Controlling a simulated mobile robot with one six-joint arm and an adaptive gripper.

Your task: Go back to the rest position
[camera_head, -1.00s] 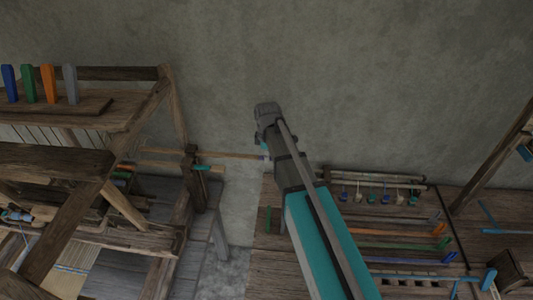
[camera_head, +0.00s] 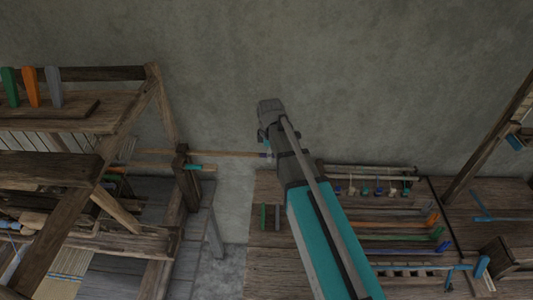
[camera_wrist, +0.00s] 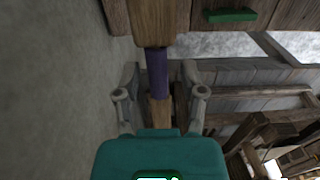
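My gripper (camera_wrist: 160,95) shows in the wrist view with its two grey fingers spread apart. A wooden bar with a purple band (camera_wrist: 157,72) runs between them in the picture. I see gaps on both sides, so the fingers do not touch it. How far the bar lies beyond the fingertips I cannot tell. In the head view my arm reaches up from the bottom to a grey wrist, and the fingers are mostly hidden behind it. The wooden bar (camera_head: 225,154) there runs from the loom (camera_head: 182,175) towards my wrist.
The loom frame stands at left, with green, orange and grey pegs (camera_head: 31,87) on its top shelf. A wooden table (camera_head: 268,275) at right bears rods, small hanging pieces (camera_head: 364,190) and a blue-handled tool (camera_head: 481,266). A grey wall lies behind; a floor gap separates loom and table.

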